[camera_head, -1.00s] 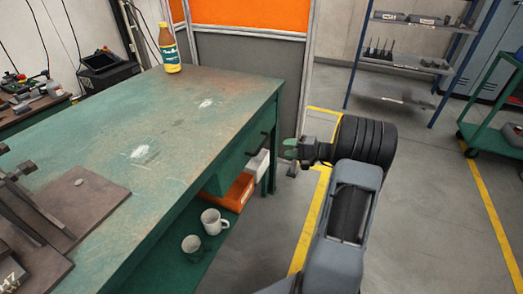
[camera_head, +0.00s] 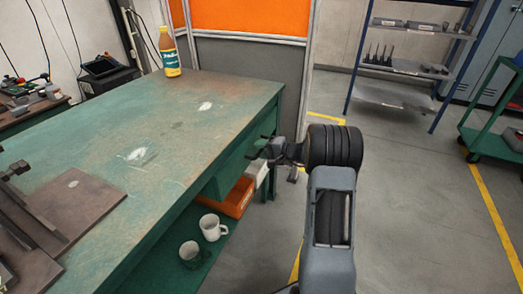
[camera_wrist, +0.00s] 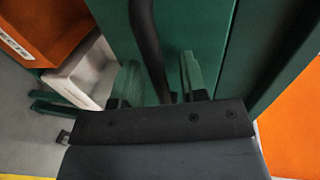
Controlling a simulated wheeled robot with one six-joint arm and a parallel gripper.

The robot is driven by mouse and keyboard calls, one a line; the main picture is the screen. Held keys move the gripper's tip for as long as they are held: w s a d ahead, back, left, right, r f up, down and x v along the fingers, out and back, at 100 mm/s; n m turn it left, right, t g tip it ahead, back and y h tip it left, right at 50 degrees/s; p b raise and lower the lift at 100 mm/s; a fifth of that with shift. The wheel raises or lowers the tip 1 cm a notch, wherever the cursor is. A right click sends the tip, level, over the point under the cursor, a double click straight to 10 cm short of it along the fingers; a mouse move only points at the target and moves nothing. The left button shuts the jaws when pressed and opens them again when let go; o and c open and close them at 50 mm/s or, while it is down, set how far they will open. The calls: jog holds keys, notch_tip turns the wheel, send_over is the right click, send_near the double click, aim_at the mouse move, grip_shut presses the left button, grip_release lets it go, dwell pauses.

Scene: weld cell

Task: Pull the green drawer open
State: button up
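A dark bar handle (camera_wrist: 147,40) stands off that front. My gripper (camera_head: 268,148) is at the bench's right side, by the drawer front. In the wrist view my gripper (camera_wrist: 160,82) is open, with its two green-padded fingers on either side of the handle. A gap shows between the handle and the right finger; contact with the left one is unclear. The drawer's inside is hidden.
An orange bin (camera_head: 238,196) and a white bin (camera_wrist: 88,75) sit below the bench top, close to my gripper. Two mugs (camera_head: 212,228) stand on the lower shelf. A bottle (camera_head: 169,52) stands on the bench's far corner. Floor right of the bench is clear.

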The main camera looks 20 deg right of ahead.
jog(key=shift+c, duration=0.4)
grip_shut()
jog(key=shift+s, duration=0.1)
